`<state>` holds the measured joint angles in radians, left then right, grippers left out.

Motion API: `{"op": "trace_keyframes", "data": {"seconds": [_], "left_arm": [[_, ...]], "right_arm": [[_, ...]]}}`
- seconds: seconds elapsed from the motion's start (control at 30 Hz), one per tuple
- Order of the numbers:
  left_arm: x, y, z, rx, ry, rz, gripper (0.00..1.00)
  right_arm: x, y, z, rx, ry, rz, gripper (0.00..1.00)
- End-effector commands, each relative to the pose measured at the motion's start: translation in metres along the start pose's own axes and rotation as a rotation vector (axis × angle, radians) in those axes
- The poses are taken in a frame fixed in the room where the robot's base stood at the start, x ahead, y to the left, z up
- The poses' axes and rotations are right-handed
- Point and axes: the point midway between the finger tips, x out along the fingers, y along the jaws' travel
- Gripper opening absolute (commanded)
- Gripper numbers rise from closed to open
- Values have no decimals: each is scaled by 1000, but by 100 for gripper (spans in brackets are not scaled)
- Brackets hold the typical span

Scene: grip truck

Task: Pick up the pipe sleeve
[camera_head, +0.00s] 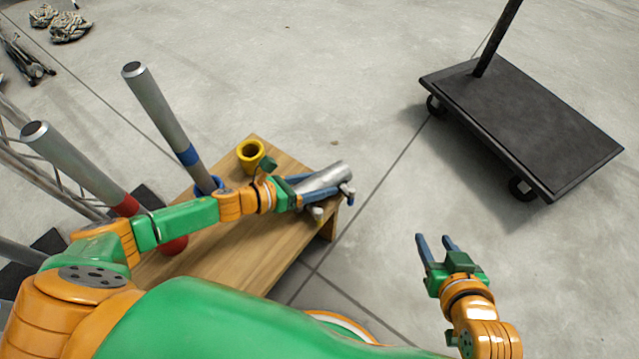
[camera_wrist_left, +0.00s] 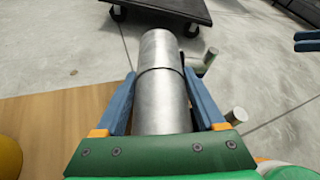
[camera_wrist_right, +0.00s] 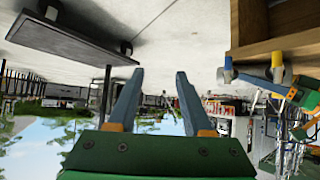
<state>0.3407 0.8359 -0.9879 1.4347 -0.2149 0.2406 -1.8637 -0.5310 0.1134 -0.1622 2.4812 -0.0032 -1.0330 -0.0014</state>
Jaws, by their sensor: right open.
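The pipe sleeve, a silver metal cylinder (camera_head: 322,179), lies at the right end of the wooden table. It also shows in the left wrist view (camera_wrist_left: 160,80), with a seam around its middle. My left gripper (camera_head: 310,188) has its blue fingers on both sides of the cylinder, close against it, and appears shut on it. The fingers hide part of its sides, and its underside is hidden. My right gripper (camera_head: 435,241) is open and empty, off the table to the right, with its spread fingers also in the right wrist view (camera_wrist_right: 156,92).
Pale pegs (camera_wrist_left: 237,116) stick out beside the cylinder. A black platform cart (camera_head: 525,125) stands at the right. Floor between is clear.

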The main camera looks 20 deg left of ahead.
Motion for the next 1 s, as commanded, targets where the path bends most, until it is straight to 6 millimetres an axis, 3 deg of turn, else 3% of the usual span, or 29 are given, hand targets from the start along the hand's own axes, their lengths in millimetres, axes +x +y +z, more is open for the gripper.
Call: {"op": "trace_keyframes", "data": {"seconds": [0.03,0.17,0.57,0.83,1.0], "left_arm": [[0,0,0,0,0,0,32],[0,0,0,0,0,0,0],[-1,0,2,1,-2,-1,0],[-6,-4,15,0,-2,-1,0],[-11,-8,28,1,-3,-1,0]], "right_arm": [[0,0,0,0,0,0,50],[0,0,0,0,-1,0,50],[-1,0,1,1,-12,1,50],[-17,3,56,13,-292,5,50],[-49,6,109,28,-586,9,50]]}}
